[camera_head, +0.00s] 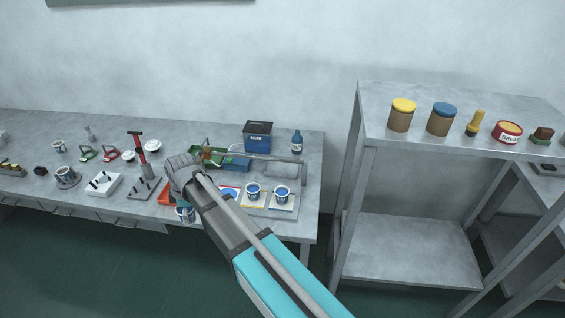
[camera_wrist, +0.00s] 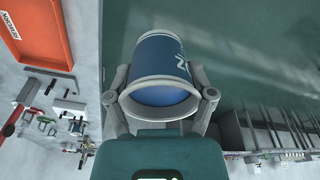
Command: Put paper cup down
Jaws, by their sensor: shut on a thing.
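A blue and white paper cup (camera_wrist: 160,57) is held between the two fingers of my gripper (camera_wrist: 160,102) in the wrist view. Its pale rim faces the camera and its inside looks blue. In the head view the held cup (camera_head: 185,213) shows at the front edge of the workbench, partly hidden by my arm. My gripper is shut on it, and the green floor shows behind it in the wrist view. Two similar cups, one at the left (camera_head: 253,191) and one at the right (camera_head: 281,194), stand on light pads at the bench's right end.
The grey workbench (camera_head: 225,205) carries an orange tray (camera_wrist: 35,27), a blue bin (camera_head: 257,137), a blue bottle (camera_head: 297,142) and several hand tools. A metal shelf (camera_head: 410,250) with cans on top stands to the right, across a gap.

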